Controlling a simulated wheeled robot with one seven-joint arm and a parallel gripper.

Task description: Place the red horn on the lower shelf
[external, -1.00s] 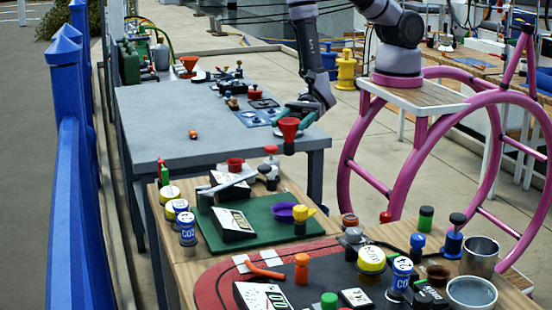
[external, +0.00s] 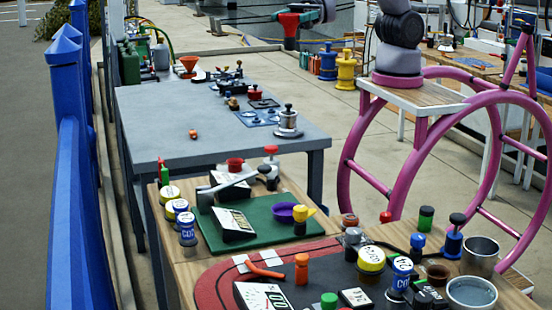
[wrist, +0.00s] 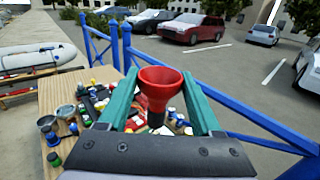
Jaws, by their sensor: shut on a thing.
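The red horn (wrist: 160,86) has a red flared mouth and a black lower end. It stands upright between the two green fingers of my gripper (wrist: 158,100) in the wrist view, and the fingers are closed on it. In the external view the horn (external: 290,22) hangs in my gripper (external: 293,17) at the top, with its mouth partly hidden by the fingers. It is clear of the grey table (external: 240,165). I cannot make out a lower shelf in either view.
A silver pot-like item (external: 288,120) stands at the grey table's right edge. An orange funnel (external: 190,65) is at its far end. Wooden tables (external: 165,235) in front are crowded. A pink wheel (external: 420,195) stands at right and a blue fence (external: 75,200) at left.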

